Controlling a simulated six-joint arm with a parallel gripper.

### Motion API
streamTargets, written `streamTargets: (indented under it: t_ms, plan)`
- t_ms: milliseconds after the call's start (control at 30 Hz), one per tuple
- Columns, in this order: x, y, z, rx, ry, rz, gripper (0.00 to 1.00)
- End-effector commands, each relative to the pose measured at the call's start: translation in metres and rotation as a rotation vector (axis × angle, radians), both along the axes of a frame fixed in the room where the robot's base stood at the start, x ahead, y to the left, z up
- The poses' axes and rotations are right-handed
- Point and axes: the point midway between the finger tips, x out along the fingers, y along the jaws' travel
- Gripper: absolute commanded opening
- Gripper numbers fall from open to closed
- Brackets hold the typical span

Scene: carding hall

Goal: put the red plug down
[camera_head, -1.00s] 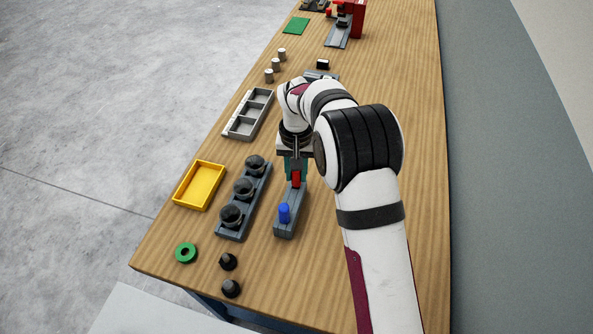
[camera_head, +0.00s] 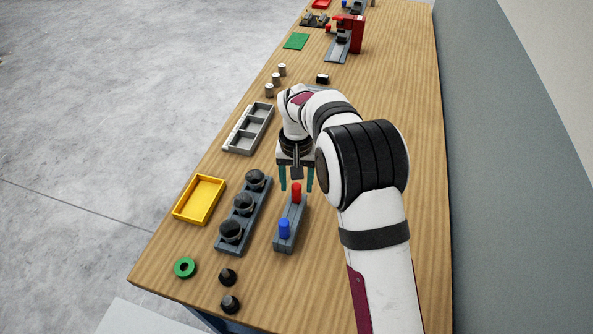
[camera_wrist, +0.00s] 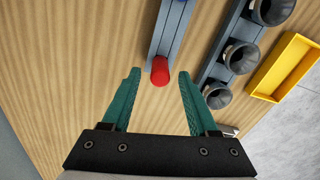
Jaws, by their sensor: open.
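The red plug (camera_head: 296,192) stands upright at the far end of the narrow grey-blue block (camera_head: 289,231). A blue plug (camera_head: 284,228) stands nearer the other end of the same block. My gripper (camera_head: 296,188) is open, with its teal fingers apart, just beyond and above the red plug. In the wrist view the red plug (camera_wrist: 160,71) shows between and ahead of the open fingertips (camera_wrist: 160,73), with nothing held. Whether a fingertip touches it cannot be told, but gaps show on both sides.
Left of the block is a rack (camera_head: 244,207) with several dark round pieces, then a yellow tray (camera_head: 178,211). A green ring (camera_head: 185,268) and two black pieces (camera_head: 229,304) lie near the front. A grey compartment tray (camera_head: 231,146) is farther back. Table right of the block is clear.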

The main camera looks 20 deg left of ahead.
Motion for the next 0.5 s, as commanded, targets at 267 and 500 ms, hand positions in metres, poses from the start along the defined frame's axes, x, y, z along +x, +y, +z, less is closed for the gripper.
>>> streamTargets:
  t_ms: [267,500]
  plan:
    - [0.001,0.000,0.078,0.003,-0.004,-0.001,0.60]
    - [0.000,0.000,0.103,0.001,0.001,0.000,0.60]
